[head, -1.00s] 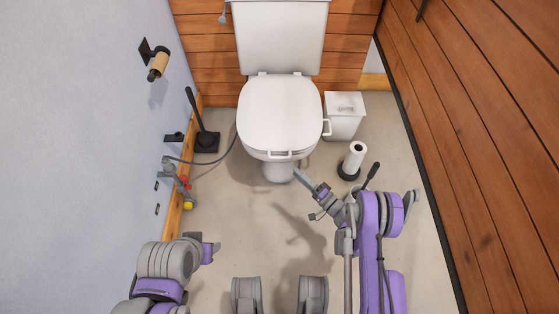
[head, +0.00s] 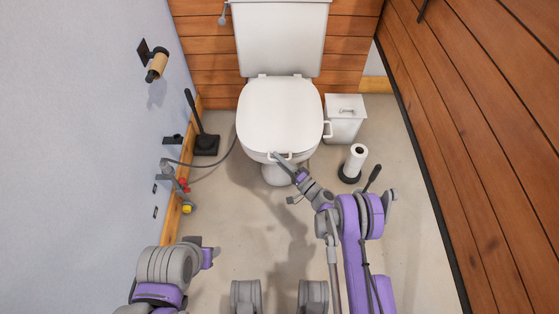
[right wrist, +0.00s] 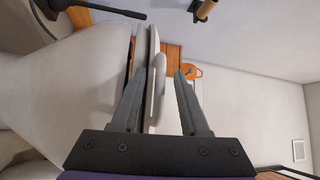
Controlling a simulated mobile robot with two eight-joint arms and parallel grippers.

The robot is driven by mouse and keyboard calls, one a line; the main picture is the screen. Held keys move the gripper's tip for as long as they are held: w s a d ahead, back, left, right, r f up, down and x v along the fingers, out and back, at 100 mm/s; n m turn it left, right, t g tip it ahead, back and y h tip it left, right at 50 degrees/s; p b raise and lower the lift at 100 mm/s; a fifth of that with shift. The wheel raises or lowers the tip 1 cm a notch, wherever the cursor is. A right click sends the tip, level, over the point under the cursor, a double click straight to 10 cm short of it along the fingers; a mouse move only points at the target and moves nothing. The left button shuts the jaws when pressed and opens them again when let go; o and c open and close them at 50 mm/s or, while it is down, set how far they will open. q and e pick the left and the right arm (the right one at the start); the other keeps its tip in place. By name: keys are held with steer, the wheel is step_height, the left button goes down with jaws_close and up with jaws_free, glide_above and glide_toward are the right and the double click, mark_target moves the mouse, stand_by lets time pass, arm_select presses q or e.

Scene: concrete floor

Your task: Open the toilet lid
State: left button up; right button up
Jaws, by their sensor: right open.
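The white toilet (head: 282,45) stands against the back wall. Its lid (head: 279,112) lies flat and shut, with a small handle (head: 270,156) at the front edge and another at the right side. My right gripper (head: 276,156) is at the front handle. In the right wrist view the right gripper (right wrist: 160,73) is open, with the white handle (right wrist: 158,80) and the lid's edge (right wrist: 152,45) between or close behind its fingers; contact is unclear. My left gripper (head: 210,254) is low at the left, away from the toilet; its fingers cannot be made out.
A white bin (head: 343,122) and a paper roll stand (head: 354,163) are right of the toilet. A black brush holder (head: 206,143) is at the left. A pipe with red and yellow valves (head: 184,190) juts from the left wall. The floor in front is mostly clear.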

steer(key=shift+c, duration=0.3)
jaws_close()
stand_by(1.1)
